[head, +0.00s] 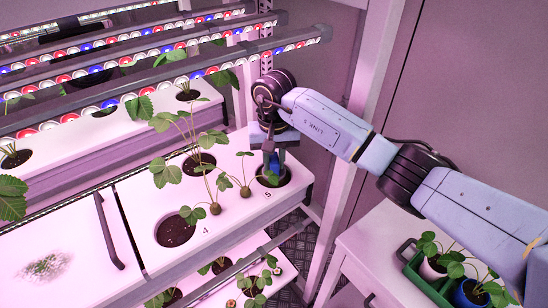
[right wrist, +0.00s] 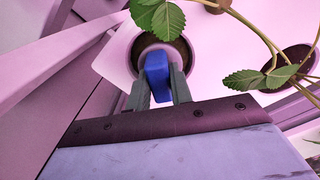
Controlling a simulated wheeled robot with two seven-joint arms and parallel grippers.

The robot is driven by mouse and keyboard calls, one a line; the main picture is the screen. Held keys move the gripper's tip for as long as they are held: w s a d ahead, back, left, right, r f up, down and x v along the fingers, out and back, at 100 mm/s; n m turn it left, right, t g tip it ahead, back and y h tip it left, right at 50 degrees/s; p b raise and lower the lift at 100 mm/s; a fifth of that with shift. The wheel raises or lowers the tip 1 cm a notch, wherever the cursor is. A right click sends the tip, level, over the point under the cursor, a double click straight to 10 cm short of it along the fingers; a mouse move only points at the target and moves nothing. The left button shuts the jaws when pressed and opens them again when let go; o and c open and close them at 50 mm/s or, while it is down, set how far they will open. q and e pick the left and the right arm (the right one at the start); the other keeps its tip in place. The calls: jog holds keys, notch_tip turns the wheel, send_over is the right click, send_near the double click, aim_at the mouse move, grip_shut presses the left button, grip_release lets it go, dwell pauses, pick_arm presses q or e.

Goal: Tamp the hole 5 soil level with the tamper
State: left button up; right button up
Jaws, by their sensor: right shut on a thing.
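My right gripper (head: 271,150) is shut on the blue tamper (head: 274,165) and points down at hole 5 (head: 287,178), at the right end of the white rack panel. In the right wrist view the gripper (right wrist: 159,82) has its two grey fingers on either side of the tamper's blue body (right wrist: 157,72). The tamper's lower end is over or in the dark opening of hole 5 (right wrist: 180,46). Its contact with the soil is hidden. A green leaf partly overlaps the hole. My left gripper is not in view.
Hole 4 (head: 174,231), with bare dark soil, lies left of hole 5. Strawberry plants with long stems (head: 190,140) stand close by on the panel. LED light bars (head: 170,78) run above the rack. A green tray (head: 412,262) with potted plants stands at the lower right.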

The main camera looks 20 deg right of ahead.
jog(key=shift+f+b, duration=0.55)
jog(key=shift+f, duration=0.05)
dwell(1.3)
jog(key=shift+r+p, duration=1.65)
jog(key=shift+r, duration=1.95)
jog(key=shift+f, duration=0.1)
